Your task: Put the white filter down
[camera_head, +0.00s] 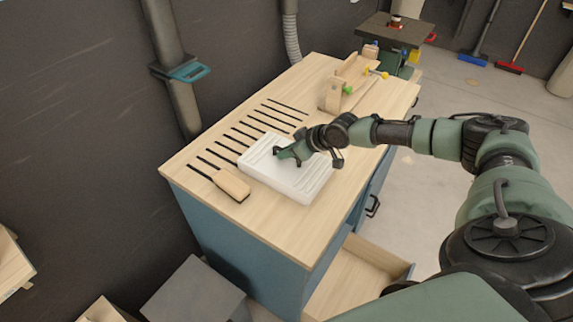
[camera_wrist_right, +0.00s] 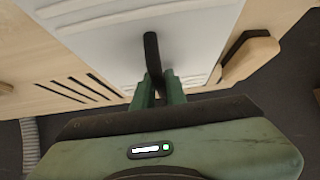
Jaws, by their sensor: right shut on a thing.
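The white filter (camera_head: 318,180) is a flat white slab with ridges on its top. It is at the slotted part of the wooden bench top (camera_head: 280,232), and it looks level. I cannot tell whether it touches the wood or hangs just above it. My right gripper (camera_head: 284,152) is over the filter, shut on its dark handle. In the right wrist view, my gripper's fingers (camera_wrist_right: 157,92) close around the black handle (camera_wrist_right: 152,55), with the white face (camera_wrist_right: 100,40) behind. My left gripper is not in view.
A wooden block with a dark underside (camera_head: 232,184) lies close to the filter's left end. Dark slots (camera_head: 245,134) run along the back. A wooden fixture (camera_head: 334,95) stands at the far end. An open drawer (camera_head: 355,275) sticks out below the front edge.

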